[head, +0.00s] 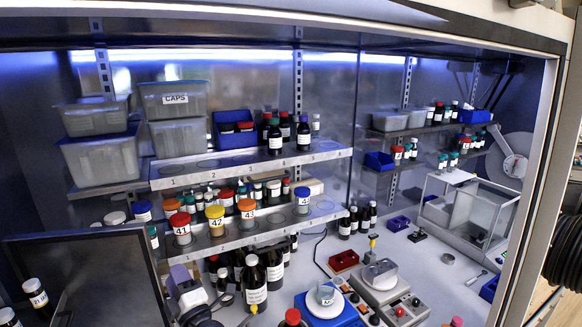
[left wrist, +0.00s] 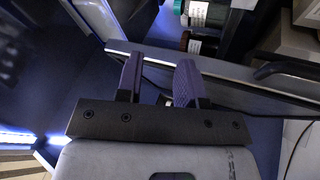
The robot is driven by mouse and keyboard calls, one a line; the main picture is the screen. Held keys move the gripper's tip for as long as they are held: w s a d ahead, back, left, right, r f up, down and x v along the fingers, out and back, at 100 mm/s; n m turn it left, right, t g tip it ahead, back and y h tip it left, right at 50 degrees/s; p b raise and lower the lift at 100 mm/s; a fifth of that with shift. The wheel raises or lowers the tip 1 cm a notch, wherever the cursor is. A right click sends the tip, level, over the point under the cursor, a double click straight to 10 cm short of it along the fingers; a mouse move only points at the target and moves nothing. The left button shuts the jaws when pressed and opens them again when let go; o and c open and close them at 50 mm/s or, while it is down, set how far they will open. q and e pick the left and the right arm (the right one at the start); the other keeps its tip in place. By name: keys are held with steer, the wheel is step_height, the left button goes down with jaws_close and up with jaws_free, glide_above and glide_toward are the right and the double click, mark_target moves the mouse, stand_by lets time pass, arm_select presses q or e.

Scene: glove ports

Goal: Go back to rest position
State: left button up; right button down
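My left gripper (head: 181,276) is low in the head view, left of the large dark bottles and right of a dark panel. In the left wrist view its two purple fingers (left wrist: 160,80) stand apart with a gap between them. I see nothing held there. Bottles with white labels (left wrist: 197,14) show beyond the fingers at the top of that view. My right gripper is not in view.
A shelf (head: 240,236) with numbered jars runs above the left gripper. Large dark bottles (head: 254,285) stand right beside it. A dark framed panel (head: 85,280) is to its left. A blue device (head: 330,312) and a red tray (head: 344,261) sit on the bench.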

arm_select(q)
steer(key=s+d+r+m+h, duration=0.1)
steer(key=d+r+m+h, duration=0.1)
steer(key=d+m+h, duration=0.35)
steer(key=s+d+r+m+h+p, duration=0.1)
steer(key=d+r+m+h, duration=0.15)
steer(key=m+h, duration=0.55)
steer(key=s+d+r+m+h, duration=0.1)
steer(key=d+r+m+h, duration=0.2)
steer(key=m+h, duration=0.4)
steer(key=s+a+f+m+g+y+p, duration=0.1)
steer(key=s+f+g+p, duration=0.3)
steer(key=s, duration=1.1)
steer(key=s+a+f+m+g+y+p, duration=0.2)
steer(key=s+f+g+p, duration=0.3)
steer(key=s, duration=1)
steer(key=s+a+f+m+g+y+p, duration=0.2)
steer(key=s+f+g+p, duration=0.2)
steer(key=s+f+p, duration=0.4)
steer(key=s+p, duration=0.1)
steer(key=s, duration=0.6)
steer(key=shift+a, duration=0.25)
steer(key=shift+y, duration=0.25)
steer(key=shift+w, duration=0.1)
